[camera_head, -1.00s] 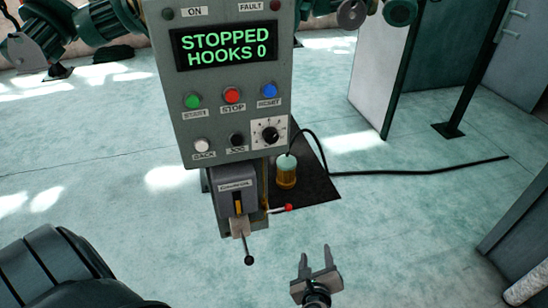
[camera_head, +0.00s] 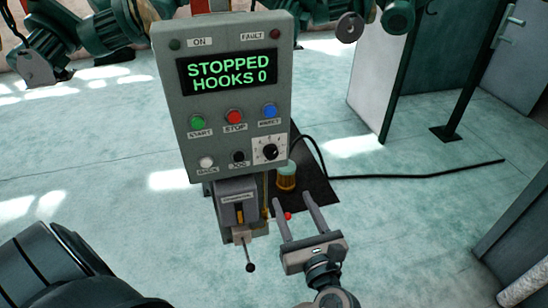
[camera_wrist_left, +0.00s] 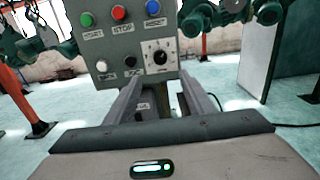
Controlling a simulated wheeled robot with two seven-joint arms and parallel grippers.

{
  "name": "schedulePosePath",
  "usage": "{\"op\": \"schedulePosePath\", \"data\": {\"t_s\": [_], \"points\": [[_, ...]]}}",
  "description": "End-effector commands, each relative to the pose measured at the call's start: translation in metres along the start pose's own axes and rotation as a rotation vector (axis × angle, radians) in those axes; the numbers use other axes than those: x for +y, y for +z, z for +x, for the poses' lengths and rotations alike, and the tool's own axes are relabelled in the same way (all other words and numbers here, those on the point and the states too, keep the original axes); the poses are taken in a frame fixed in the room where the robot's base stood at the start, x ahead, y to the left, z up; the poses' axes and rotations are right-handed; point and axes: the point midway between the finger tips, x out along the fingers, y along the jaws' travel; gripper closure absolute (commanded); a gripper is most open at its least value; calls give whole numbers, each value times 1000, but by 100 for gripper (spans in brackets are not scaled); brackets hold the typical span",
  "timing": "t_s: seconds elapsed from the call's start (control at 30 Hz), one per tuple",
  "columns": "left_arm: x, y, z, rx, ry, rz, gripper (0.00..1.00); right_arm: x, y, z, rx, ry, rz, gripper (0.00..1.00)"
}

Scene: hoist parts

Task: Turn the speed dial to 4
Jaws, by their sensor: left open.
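The speed dial (camera_head: 269,150) is a black knob on a white square plate, at the lower right of the grey control panel (camera_head: 180,130). Its setting is too small to read for sure. My left gripper (camera_head: 292,199) is open and empty, fingers pointing up toward the panel, below and slightly right of the dial in the head view. In the left wrist view the dial (camera_wrist_left: 160,57) shows beyond and above the gap between the fingertips, apart from them. My right gripper is not in view.
The panel display (camera_head: 228,73) reads STOPPED, HOOKS 0. Buttons near the dial are blue (camera_head: 269,111), red (camera_head: 234,117), green (camera_head: 197,122), white and black. A lever (camera_head: 249,258) sticks out below the panel. A yellow lamp-like part (camera_head: 286,177) stands behind, with a cable.

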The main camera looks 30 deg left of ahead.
Motion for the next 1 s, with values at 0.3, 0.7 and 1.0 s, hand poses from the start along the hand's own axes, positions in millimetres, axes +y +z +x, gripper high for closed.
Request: {"op": "schedulePosePath", "data": {"t_s": [0.3, 0.7, 1.0], "points": [[0, 4, 30, -3, 1, 1, 51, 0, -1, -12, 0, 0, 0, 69], [0, 4, 101, -4, 1, 3, 51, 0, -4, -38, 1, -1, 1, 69], [0, 3, 150, -2, 2, 3, 51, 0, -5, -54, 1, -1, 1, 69]]}}
